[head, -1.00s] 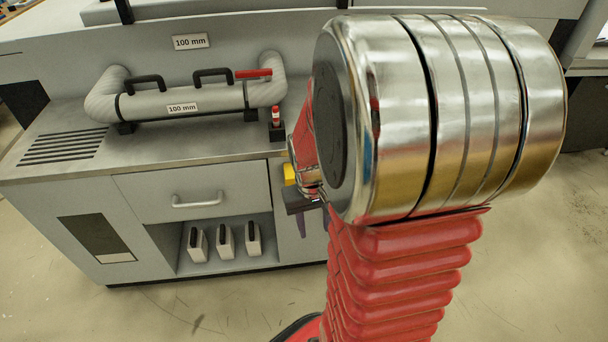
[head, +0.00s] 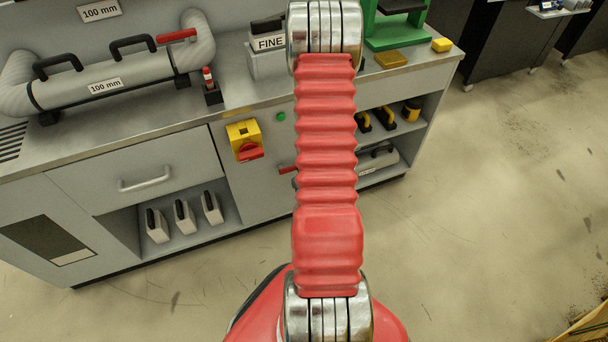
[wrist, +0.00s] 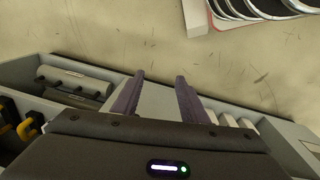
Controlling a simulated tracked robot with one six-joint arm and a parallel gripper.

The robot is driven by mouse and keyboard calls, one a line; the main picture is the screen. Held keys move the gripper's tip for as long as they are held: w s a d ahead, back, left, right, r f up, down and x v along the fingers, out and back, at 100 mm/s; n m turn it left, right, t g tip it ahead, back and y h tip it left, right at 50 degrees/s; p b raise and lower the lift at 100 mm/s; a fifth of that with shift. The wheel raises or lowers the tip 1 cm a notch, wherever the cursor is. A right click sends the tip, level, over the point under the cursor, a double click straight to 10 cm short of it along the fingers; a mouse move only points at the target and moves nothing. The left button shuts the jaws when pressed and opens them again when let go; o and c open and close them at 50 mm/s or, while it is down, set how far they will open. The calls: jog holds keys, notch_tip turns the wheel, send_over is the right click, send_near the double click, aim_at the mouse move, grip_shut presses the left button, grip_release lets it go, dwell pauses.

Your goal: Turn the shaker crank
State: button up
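I cannot make out a shaker crank with certainty in either view. A small red handle (head: 287,170) sticks out on the cabinet front, just left of my arm, and the arm hides what lies to its right; I cannot tell whether it belongs to a crank. My gripper (wrist: 160,77) shows in the wrist view with its two dark purple fingers apart and nothing held between them. In the head view my arm hides the gripper.
A yellow and red rotary switch (head: 245,142) sits on the grey cabinet front (head: 262,195). A duct pipe (head: 120,78) with black handles lies on the worktop. A box marked FINE (head: 266,66) and a green machine (head: 398,30) stand further right. The floor (head: 480,200) at right is open.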

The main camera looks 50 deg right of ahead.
notch_tip(320, 180, down, 25)
jog(key=s+d+n+t+h, duration=0.2)
jog(key=n+t+h, duration=0.15)
jog(key=t, duration=0.45)
jog(key=w+d+r+n+t+h, duration=0.1)
jog(key=w+r+n+t+h, duration=0.1)
jog(key=r, duration=0.4)
jog(key=w+d+r+n+t+h, duration=0.2)
jog(key=r+t, duration=0.3)
jog(key=r, duration=0.1)
jog(key=shift+w+d+r+h, duration=0.15)
jog(key=shift+w+r+h, duration=0.05)
jog(key=shift+r+h, duration=0.2)
jog(key=x, duration=1.4)
jog(key=shift+r, duration=0.1)
